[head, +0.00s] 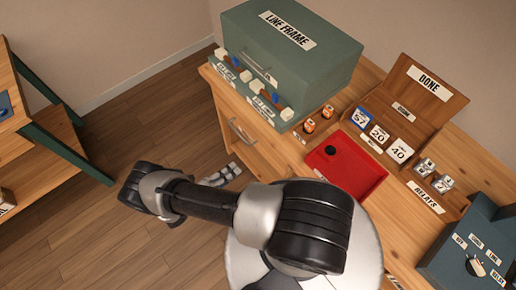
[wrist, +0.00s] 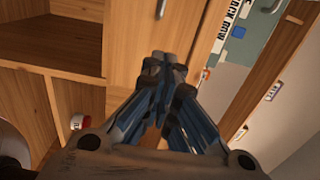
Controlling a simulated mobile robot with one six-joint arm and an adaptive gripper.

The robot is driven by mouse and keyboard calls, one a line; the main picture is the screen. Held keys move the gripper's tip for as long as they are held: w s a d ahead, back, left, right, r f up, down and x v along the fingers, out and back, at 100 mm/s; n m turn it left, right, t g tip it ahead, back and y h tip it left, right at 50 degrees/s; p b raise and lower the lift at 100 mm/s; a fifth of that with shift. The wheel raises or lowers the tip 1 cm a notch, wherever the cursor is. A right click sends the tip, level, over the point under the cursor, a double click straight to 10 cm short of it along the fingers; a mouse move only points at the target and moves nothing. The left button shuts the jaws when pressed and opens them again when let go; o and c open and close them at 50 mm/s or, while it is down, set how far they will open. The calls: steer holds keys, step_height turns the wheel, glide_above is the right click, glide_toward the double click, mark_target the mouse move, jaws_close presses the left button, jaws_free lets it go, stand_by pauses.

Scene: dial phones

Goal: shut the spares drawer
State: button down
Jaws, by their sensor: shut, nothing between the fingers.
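My gripper (wrist: 165,60) is shut and empty in the wrist view, its fingertips close together in front of a wooden front panel (wrist: 127,35). A metal handle (wrist: 160,8) is on that panel at the top edge. I cannot tell whether the fingertips touch the wood. In the head view a wooden drawer front (head: 228,113) with a metal handle (head: 242,131) is under the bench top, left of the red tray. No readable label names the spares drawer, and I cannot tell how far any drawer is out. My arm hides part of the bench front.
The green LINE FRAME box (head: 285,65) stands on the bench, with a red tray (head: 358,185), the DONE rack (head: 425,90) and a dark teal box (head: 470,250) to its right. A shelf unit (head: 25,150) stands at the left. Bare floor (head: 140,130) lies between.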

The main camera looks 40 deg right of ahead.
mark_target(265, 147)
steer(key=d, duration=1.1)
steer(key=shift+w+d, duration=0.1)
steer(key=shift+d, duration=0.55)
steer(key=d+b, duration=0.1)
steer(key=d, duration=0.3)
steer(key=shift+w+d, duration=0.15)
steer(key=shift+d, duration=0.25)
steer(key=shift+a, duration=0.15)
steer(key=shift+a, duration=0.3)
steer(key=a, duration=1.3)
steer(key=shift+s+a, duration=0.2)
steer(key=shift+s, duration=0.05)
